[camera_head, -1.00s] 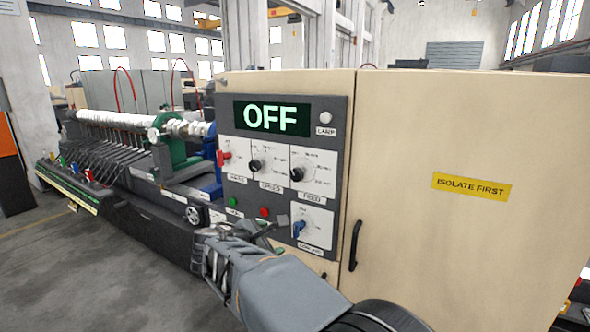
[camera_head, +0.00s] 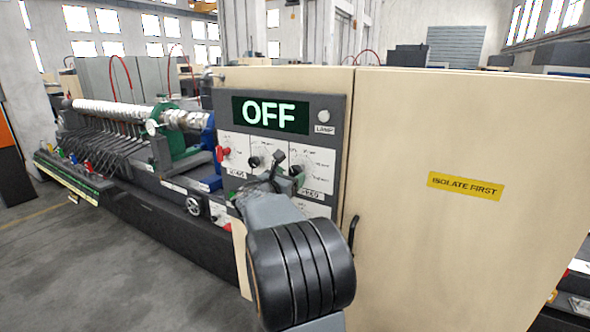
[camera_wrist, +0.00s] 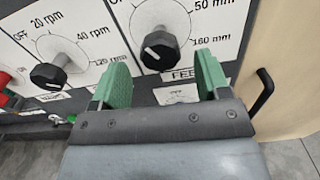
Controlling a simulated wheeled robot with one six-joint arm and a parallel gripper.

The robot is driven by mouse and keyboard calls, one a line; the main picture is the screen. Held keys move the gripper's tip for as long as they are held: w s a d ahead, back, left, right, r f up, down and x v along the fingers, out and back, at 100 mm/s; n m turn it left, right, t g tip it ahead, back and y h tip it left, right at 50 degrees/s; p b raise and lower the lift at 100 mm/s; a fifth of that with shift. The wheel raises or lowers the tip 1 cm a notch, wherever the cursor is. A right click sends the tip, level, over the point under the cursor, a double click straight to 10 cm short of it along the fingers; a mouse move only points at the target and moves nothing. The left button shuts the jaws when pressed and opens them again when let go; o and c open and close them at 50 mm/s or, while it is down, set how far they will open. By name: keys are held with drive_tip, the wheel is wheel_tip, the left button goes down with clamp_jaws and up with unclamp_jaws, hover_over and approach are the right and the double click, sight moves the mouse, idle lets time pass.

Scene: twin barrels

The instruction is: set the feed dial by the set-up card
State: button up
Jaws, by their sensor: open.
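The feed dial (camera_wrist: 160,48) is a black round knob on a white scale plate in the wrist view. The plate shows 50 mm and 160 mm. A white mark lies on the knob's left part. My gripper (camera_wrist: 162,78) is open, its two green fingers spread either side of the dial's lower part in the picture; I cannot tell whether they touch it. In the head view my gripper (camera_head: 284,168) is in front of the panel and partly hides the feed dial's plate (camera_head: 317,165). The display (camera_head: 270,114) reads OFF. I can make out no set-up card.
A second black knob (camera_wrist: 48,75), with 20, 40 and 120 rpm marks, is left of the feed dial. A red switch (camera_head: 220,154) is further left. A door handle (camera_wrist: 262,92) is close on the right. My arm hides the panel's lower part.

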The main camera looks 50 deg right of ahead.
sight(293, 173)
drive_tip(key=shift+p+x, duration=0.4)
drive_tip(key=shift+x, duration=1.5)
drive_tip(key=shift+c, duration=0.3)
drive_tip(key=c, duration=0.9)
drive_tip(key=shift+o, duration=0.2)
drive_tip(key=shift+f+m+b, duration=0.25)
drive_tip(key=shift+m+b, duration=0.15)
drive_tip(key=shift+b, duration=0.65)
drive_tip(key=m+b, duration=0.2)
drive_tip(key=b, duration=0.2)
drive_tip(key=shift+f, duration=0.2)
drive_tip(key=m+b, duration=0.6)
drive_tip(key=b, duration=0.2)
drive_tip(key=shift+r+m+b, duration=0.1)
drive_tip(key=shift+m+b, duration=0.2)
drive_tip(key=shift+b, duration=0.1)
drive_tip(key=m+b, duration=0.5)
drive_tip(key=shift+r+m+b, duration=0.15)
drive_tip(key=shift+m+b, duration=0.85)
drive_tip(key=shift+m, duration=0.35)
drive_tip(key=shift+r+m+b, duration=0.15)
drive_tip(key=shift+m+b, duration=0.85)
drive_tip(key=shift+m, duration=0.35)
